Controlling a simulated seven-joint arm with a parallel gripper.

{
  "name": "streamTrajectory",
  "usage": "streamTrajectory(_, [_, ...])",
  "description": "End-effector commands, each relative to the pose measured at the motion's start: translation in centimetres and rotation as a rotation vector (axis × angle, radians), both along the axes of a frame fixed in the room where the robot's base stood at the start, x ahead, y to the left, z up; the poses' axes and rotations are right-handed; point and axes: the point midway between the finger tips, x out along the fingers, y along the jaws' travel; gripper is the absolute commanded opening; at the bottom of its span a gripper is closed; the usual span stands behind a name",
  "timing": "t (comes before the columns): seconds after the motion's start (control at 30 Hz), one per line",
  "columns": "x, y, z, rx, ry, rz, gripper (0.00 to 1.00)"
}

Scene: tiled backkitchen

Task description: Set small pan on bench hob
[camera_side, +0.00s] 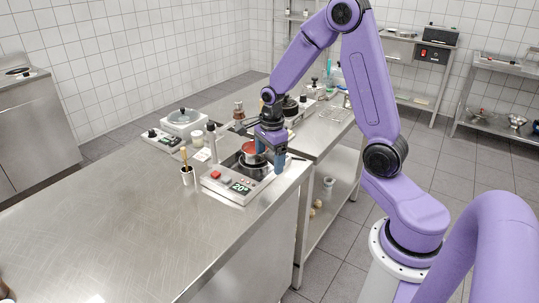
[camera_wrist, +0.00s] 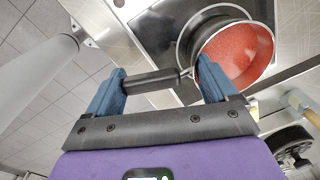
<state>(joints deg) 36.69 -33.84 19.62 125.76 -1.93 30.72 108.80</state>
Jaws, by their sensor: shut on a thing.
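The small pan (camera_side: 251,156) has a red inside and a black handle. In the wrist view, its red bowl (camera_wrist: 236,52) is at upper right, with the handle (camera_wrist: 150,81) running left between my blue fingers. My gripper (camera_wrist: 160,72) is shut on the pan at its handle; the right finger overlaps the bowl's near edge. The bench hob (camera_side: 236,183) has a black glass top and a display reading 20°. It lies under the pan, and its black top (camera_wrist: 165,35) shows a pale ring partly covered by the pan. I cannot tell whether pan and hob touch.
A white appliance with a lidded pot (camera_side: 184,122) stands farther back. The bench's right edge is close to the hob.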

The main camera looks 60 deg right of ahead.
Motion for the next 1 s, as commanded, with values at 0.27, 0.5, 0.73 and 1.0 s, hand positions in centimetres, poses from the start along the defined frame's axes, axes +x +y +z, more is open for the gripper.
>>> streamTrajectory(0.27, [0.04,0.01,0.03,0.0,-0.002,0.0,0.32])
streamTrajectory(0.5, [0.05,0.01,-0.08,0.0,-0.002,0.0,0.32])
streamTrajectory(0.73, [0.05,0.03,-0.25,0.0,-0.002,0.0,0.32])
streamTrajectory(1.0, [0.05,0.02,-0.26,0.0,-0.002,0.0,0.99])
